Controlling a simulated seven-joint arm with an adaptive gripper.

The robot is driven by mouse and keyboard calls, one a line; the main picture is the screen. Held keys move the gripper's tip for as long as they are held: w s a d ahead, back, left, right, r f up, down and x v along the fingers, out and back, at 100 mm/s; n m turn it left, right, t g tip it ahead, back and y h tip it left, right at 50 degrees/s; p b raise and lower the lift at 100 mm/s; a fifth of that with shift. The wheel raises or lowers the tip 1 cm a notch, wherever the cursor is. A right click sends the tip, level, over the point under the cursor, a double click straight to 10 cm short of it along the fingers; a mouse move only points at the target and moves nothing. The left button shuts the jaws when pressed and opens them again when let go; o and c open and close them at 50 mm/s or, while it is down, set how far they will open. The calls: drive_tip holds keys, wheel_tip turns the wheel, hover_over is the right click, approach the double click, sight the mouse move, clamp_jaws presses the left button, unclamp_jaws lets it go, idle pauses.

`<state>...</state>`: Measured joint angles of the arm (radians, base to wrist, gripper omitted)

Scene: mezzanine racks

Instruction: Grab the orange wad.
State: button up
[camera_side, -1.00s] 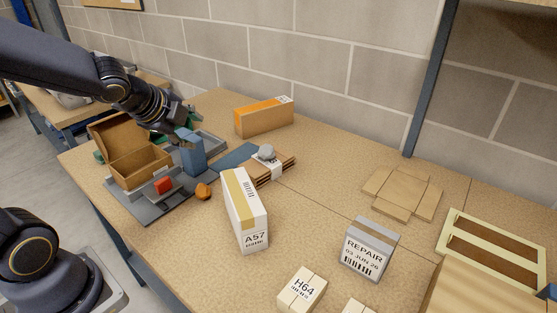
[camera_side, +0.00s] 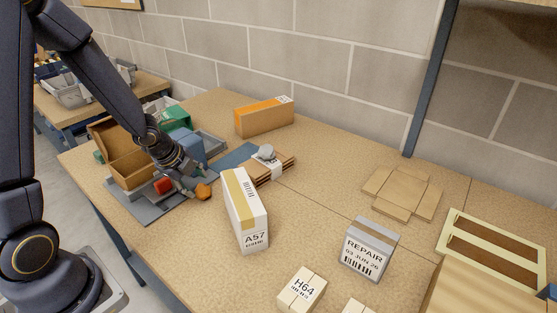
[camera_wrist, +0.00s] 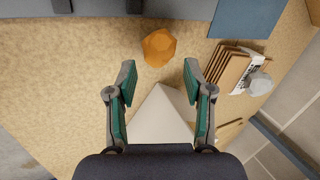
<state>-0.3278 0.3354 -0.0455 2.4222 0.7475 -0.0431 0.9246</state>
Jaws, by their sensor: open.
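The orange wad (camera_side: 203,191) is a small crumpled lump on the tan tabletop, beside the grey tray's edge. In the wrist view the wad (camera_wrist: 159,47) lies beyond my fingertips, roughly in line with the gap between them. My gripper (camera_wrist: 158,75) is open and empty, with green pads on its fingers. In the side view my gripper (camera_side: 197,183) points down close to the wad and overlaps part of it. Whether a finger touches the wad cannot be told from the side view.
A white box marked A57 (camera_side: 248,222) stands near the wad; its pale top (camera_wrist: 160,118) shows between my fingers. A stack of flat cardboard (camera_side: 268,172) lies behind it. An open brown box (camera_side: 130,168) and a red item (camera_side: 163,185) are left of the wad.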

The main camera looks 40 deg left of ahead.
sight(200, 188)
drive_tip(key=x, duration=0.5)
drive_tip(key=c, duration=0.7)
